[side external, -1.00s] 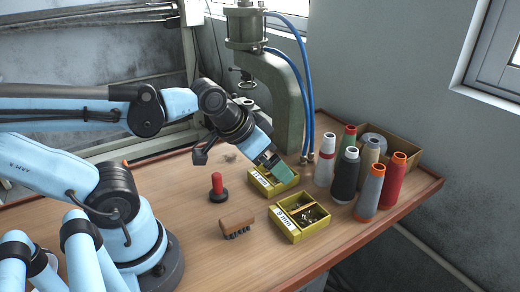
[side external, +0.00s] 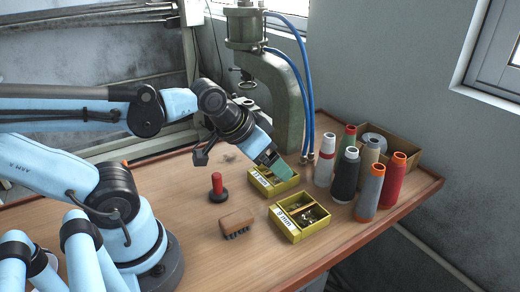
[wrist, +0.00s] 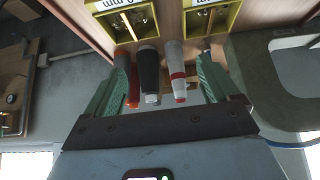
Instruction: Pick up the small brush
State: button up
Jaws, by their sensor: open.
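The small brush (side external: 237,223) has a brown wooden block with dark bristles facing down. It rests on the table at the front middle in the side view. My gripper (side external: 277,168) is above the far yellow box, behind and to the right of the brush, with green fingers pointing down and right. In the wrist view, my gripper (wrist: 160,88) is open with its green fingers wide apart and nothing held between them. The brush does not show in the wrist view.
Two yellow boxes, a near one (side external: 300,232) and a far one (side external: 262,188), hold small metal parts. A red-handled stamp (side external: 217,187) stands left of them. Several thread spools (side external: 344,176) stand at the right. A green press (side external: 290,100) stands behind. Table (side external: 200,240) is clear around the brush.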

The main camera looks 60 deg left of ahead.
jog(key=c, duration=0.3)
jog(key=g, duration=0.6)
send_near(237, 217)
jog(key=shift+w+f, duration=0.15)
jog(key=shift+f, duration=1.55)
jog(key=shift+w+f, duration=0.15)
jog(key=shift+f, duration=1.55)
jog(key=shift+w+f, duration=0.15)
jog(key=shift+f, duration=1.5)
